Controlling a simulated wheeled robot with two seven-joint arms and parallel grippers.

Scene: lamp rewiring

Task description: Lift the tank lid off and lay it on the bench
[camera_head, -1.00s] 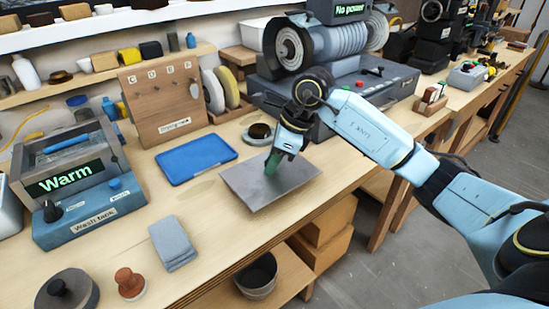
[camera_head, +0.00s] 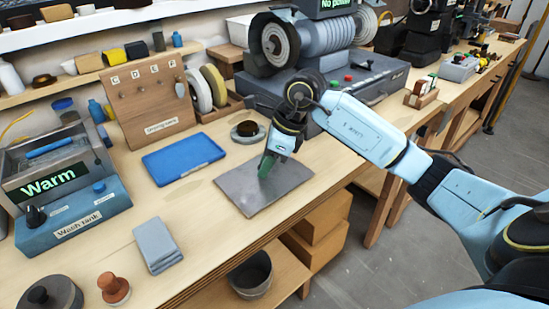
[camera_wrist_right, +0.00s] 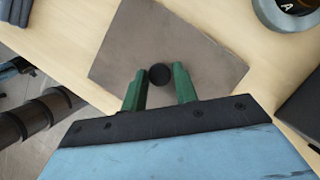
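A flat grey metal plate, seemingly the tank lid (camera_head: 240,193), lies on the bench. The right wrist view shows the lid (camera_wrist_right: 205,62) with a round black knob (camera_wrist_right: 158,75). My right gripper (camera_head: 265,167) is over the lid, pointing down. In the right wrist view its green fingers (camera_wrist_right: 159,88) stand apart on either side of the knob, with gaps showing. The wash tank (camera_head: 75,228), with a green "Warm" display, stands at the left with its top uncovered. My left gripper is not in view.
A blue tray (camera_head: 185,158) lies behind the lid, and a grey folded cloth (camera_head: 157,243) lies to its left. A brown stamp-like knob (camera_head: 114,288) stands near the front edge. A grinding machine (camera_head: 335,95) stands behind my right arm.

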